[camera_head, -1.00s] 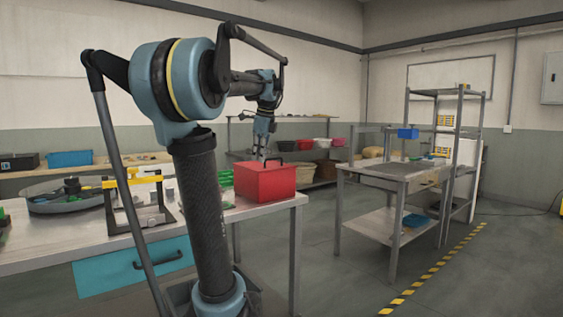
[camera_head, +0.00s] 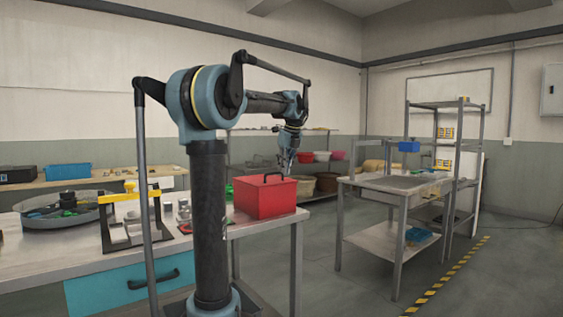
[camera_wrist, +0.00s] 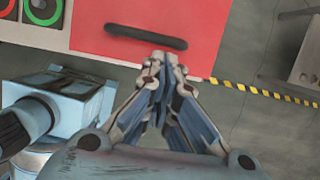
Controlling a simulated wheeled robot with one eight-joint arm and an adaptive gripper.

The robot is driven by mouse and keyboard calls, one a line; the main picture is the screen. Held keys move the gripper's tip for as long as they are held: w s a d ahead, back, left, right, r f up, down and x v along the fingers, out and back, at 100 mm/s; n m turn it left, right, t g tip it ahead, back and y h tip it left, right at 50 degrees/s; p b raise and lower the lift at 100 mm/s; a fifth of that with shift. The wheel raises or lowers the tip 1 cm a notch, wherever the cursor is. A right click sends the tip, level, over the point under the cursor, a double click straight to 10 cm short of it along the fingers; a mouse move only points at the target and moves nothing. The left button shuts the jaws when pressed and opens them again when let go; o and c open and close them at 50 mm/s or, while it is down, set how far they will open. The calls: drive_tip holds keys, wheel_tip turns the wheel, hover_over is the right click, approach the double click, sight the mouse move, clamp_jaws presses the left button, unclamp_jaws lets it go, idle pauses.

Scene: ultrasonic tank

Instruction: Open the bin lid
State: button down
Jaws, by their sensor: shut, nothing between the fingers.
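A red bin (camera_head: 252,202) with a flat red lid stands near the right end of the workbench. The lid is on the bin, and a black bar handle (camera_head: 270,176) rises from its top. In the wrist view the lid (camera_wrist: 190,18) fills the upper middle, with its dark handle (camera_wrist: 146,37) lying across it. My gripper (camera_wrist: 160,62) is shut and empty, and its fingertips show just below the handle in that view. In the head view my gripper (camera_head: 285,172) hangs above and behind the bin's lid, close to the handle. I cannot tell whether it touches.
The workbench (camera_head: 38,257) has a teal drawer (camera_head: 130,278), a yellow-topped frame (camera_head: 132,195) and a round grey tank (camera_head: 60,205). A steel table (camera_head: 385,185) stands to the right, with open floor between. Shelves with bowls stand behind.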

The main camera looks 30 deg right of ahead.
sight(281, 182)
drive_tip(key=shift+x, duration=1.65)
